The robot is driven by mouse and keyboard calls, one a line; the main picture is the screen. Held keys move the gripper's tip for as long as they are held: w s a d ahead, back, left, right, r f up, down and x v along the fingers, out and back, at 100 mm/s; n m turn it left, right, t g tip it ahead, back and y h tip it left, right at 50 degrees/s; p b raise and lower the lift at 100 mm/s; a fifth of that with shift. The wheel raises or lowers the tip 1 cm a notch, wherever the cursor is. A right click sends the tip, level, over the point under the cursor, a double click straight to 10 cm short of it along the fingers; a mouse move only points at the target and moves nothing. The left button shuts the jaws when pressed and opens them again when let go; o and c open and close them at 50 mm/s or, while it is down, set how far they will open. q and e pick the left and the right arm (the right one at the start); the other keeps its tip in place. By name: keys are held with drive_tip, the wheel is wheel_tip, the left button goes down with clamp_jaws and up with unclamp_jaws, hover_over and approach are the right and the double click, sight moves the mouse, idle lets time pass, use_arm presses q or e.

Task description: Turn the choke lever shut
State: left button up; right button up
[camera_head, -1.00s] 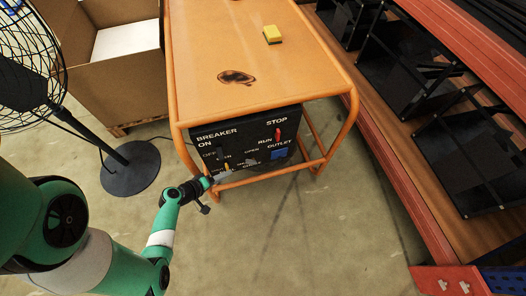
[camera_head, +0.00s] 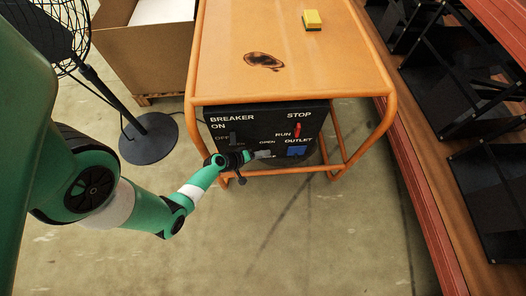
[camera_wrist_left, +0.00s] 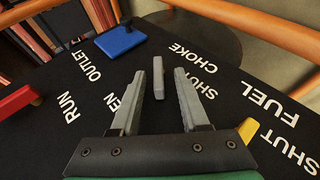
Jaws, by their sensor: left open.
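The black control panel (camera_head: 222,120) is fixed under the orange frame's top. The choke lever, a small grey bar (camera_wrist_left: 158,80), stands between the CHOKE, SHUT and partly hidden OPEN labels in the left wrist view. My left gripper (camera_wrist_left: 160,76) is open, with one grey finger on each side of the lever and a visible gap on both sides. In the head view my left gripper (camera_head: 264,154) is at the lower middle of the panel, left of the blue outlet, and the lever is hard to make out. My right gripper is not in view.
A yellow fuel lever (camera_wrist_left: 248,130) is close to the right finger, and a red run lever (camera_wrist_left: 20,101) is at the left. The blue outlet (camera_head: 297,151) sits beside the gripper. An orange frame rail (camera_wrist_left: 255,22) crosses beyond the panel's edge.

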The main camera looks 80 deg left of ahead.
use_arm(q)
drive_tip(key=shift+w+a+f, duration=0.15)
drive_tip(key=shift+w+f, duration=0.1)
drive_tip(key=shift+w, duration=0.3)
drive_tip(key=shift+s, duration=0.1)
clamp_jaws()
drive_tip(key=shift+f, duration=0.1)
drive_tip(key=shift+f+t, duration=0.1)
drive_tip(key=shift+t, duration=0.2)
drive_tip(key=shift+s+t, duration=0.1)
drive_tip(key=shift+t, duration=0.3)
unclamp_jaws()
